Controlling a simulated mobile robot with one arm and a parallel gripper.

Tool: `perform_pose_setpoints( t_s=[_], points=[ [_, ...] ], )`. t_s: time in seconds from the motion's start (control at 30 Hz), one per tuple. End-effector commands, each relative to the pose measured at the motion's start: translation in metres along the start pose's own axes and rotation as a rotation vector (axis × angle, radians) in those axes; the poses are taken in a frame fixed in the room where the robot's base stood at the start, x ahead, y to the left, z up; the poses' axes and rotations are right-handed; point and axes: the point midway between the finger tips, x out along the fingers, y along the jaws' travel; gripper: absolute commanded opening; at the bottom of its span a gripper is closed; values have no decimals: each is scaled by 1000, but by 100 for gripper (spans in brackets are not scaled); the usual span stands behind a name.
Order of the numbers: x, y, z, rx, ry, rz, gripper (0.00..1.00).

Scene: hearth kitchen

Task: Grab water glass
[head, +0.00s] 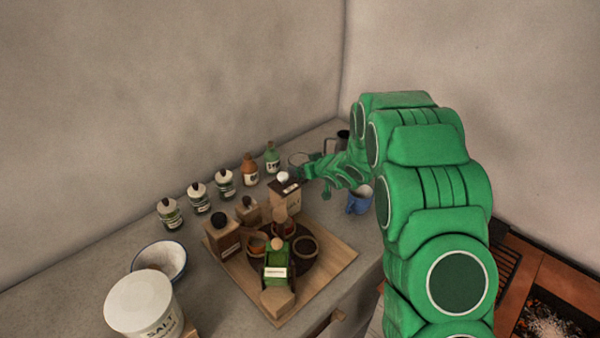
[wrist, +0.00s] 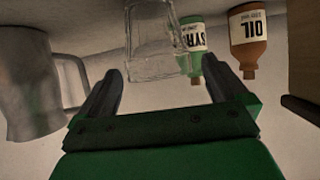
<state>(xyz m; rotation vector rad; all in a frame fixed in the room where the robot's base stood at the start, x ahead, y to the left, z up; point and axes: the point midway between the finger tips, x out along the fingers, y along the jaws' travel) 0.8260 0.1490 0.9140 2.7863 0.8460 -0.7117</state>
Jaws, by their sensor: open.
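The clear water glass (wrist: 157,45) shows in the wrist view, which looks upside down, beyond and roughly between my gripper's fingers. In the head view the glass (head: 298,158) stands near the back of the counter, partly hidden by my gripper (head: 306,173). In the wrist view my gripper (wrist: 160,72) is open, with one dark finger to each side and nothing held. The fingertips look close to the glass; I cannot tell whether they touch it.
A grey metal jug (wrist: 32,90) is left in the wrist view. A green syrup bottle (wrist: 194,50) and brown oil bottle (wrist: 248,40) are beyond and right. In the head view, a blue mug (head: 358,200) and crowded wooden board (head: 335,262) are nearby.

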Motion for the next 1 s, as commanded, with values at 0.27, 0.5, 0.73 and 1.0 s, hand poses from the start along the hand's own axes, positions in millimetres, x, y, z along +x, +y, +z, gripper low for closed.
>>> perform_pose_setpoints(
  t_s=[0.27,0.5,0.73,1.0],
  points=[
    [19,1,2,-1,1,-1,100],
    [43,2,4,0,0,-2,100],
    [50,3,4,0,0,0,100],
    [50,3,4,0,0,0,80]
  ],
)
